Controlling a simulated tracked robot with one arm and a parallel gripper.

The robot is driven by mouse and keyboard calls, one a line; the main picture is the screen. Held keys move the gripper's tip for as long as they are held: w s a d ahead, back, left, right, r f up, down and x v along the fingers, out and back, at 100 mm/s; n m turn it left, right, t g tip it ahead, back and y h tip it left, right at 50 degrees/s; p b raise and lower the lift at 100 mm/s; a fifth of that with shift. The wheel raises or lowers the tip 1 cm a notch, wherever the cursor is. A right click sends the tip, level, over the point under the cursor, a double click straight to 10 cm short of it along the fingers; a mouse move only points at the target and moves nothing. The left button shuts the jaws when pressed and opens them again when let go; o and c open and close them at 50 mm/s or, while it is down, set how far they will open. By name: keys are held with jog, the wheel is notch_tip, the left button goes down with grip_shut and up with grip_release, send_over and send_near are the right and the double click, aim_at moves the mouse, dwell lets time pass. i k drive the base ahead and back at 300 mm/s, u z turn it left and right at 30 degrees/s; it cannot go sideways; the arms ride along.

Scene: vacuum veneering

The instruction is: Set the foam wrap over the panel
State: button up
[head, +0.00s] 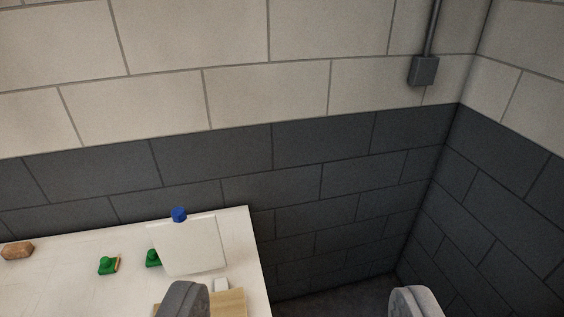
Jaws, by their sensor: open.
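My gripper (298,301) shows its two grey fingertips at the bottom edge, wide apart with nothing between them. A thin pale white sheet (194,245) is at the right part of the table; it may be the foam wrap, but I cannot tell for sure. A light wood piece (232,303), possibly the panel, lies nearer, partly hidden by the left finger and cut by the bottom edge. The sheet and the wood piece appear apart, with the sheet farther back. The left finger is in front of the table's near right part.
The white table (60,285) fills the lower left. On it are a brown block (18,251), two green items (108,265), a blue cap (179,215) by the sheet and a small white block (221,285). Right of the table is bare floor (345,293) before block walls.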

aim_at(184, 246)
jog(key=z, duration=0.05)
jog(key=k, duration=0.55)
jog(key=u, duration=0.45)
jog(key=i, duration=1.6)
jog(key=z, duration=0.4)
